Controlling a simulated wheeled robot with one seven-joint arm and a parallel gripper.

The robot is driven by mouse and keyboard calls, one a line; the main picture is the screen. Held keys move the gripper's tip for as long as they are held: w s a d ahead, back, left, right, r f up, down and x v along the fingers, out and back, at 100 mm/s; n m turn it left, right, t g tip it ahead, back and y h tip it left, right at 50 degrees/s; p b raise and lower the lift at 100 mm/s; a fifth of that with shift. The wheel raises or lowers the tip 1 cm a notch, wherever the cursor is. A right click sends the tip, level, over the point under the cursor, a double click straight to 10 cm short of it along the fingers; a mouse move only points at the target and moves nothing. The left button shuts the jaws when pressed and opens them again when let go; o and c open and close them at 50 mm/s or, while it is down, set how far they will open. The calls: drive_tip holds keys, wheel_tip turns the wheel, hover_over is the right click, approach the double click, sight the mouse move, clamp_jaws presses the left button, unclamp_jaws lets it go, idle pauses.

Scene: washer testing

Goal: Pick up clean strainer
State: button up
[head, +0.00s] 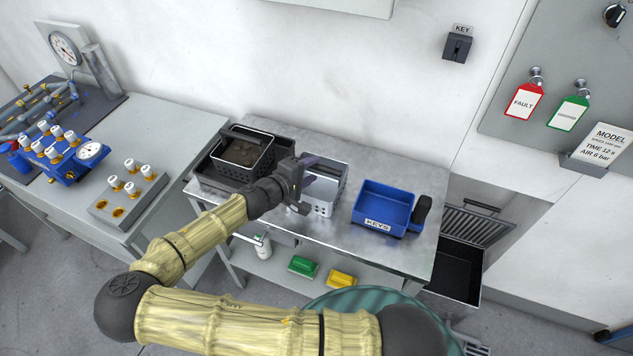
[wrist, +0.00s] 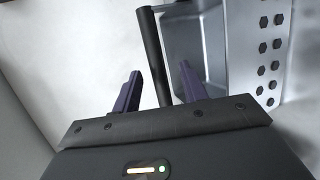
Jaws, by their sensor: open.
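The clean strainer (head: 328,190) is a light metal basket with holes in its wall, standing on the metal table (head: 405,158) near its middle. My gripper (head: 306,182) is at its left side and hides part of it in the head view. In the wrist view, the strainer's perforated wall (wrist: 268,50) is at the right. Its black bar handle (wrist: 153,55) reaches down into the gap between the fingers of my gripper (wrist: 160,88). The fingers are open, with a gap visible on each side of the handle. I cannot tell whether either finger touches it.
A dark strainer with brown dirt (head: 247,152) sits in a black tray (head: 212,172) to the left. A blue KEYS bin (head: 375,222) stands to the right, with a black object (head: 422,213) beside it. Green (head: 303,266) and yellow (head: 341,279) items lie on the lower shelf.

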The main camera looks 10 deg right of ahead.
sight(314, 168)
drive_tip(key=x, duration=0.3)
drive_tip(key=shift+r, duration=0.15)
idle(0.3)
clamp_jaws()
